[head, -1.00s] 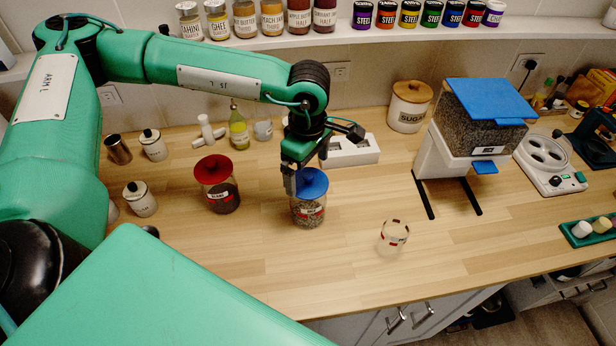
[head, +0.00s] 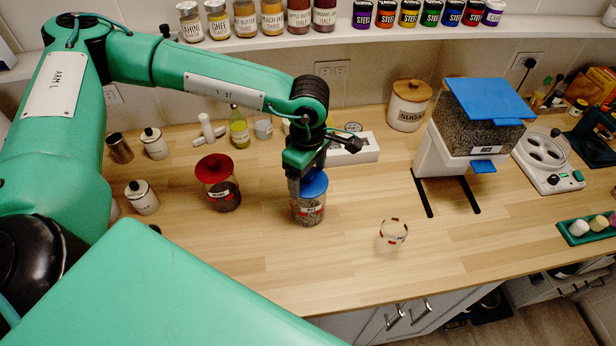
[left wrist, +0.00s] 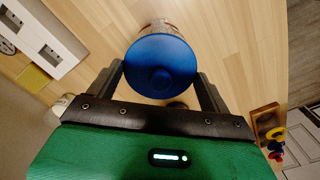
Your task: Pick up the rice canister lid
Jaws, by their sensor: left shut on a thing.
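A clear canister (head: 308,210) with dark contents and a white-and-red label stands upright on the counter; its label is too small to read surely. Its round blue lid (head: 316,183) sits on top, with no clear gap below it. My left gripper (head: 304,181) points down over it and is shut on the lid. In the left wrist view the blue lid (left wrist: 160,66) with its central knob lies between the two fingers. The fingers partly hide the lid in the head view. My right gripper is not in view.
An open clear glass jar (head: 392,236) stands to the right. A white block with slots (head: 352,149) lies behind, and a blue-topped dispenser (head: 478,120) stands farther right. The front middle counter is clear.

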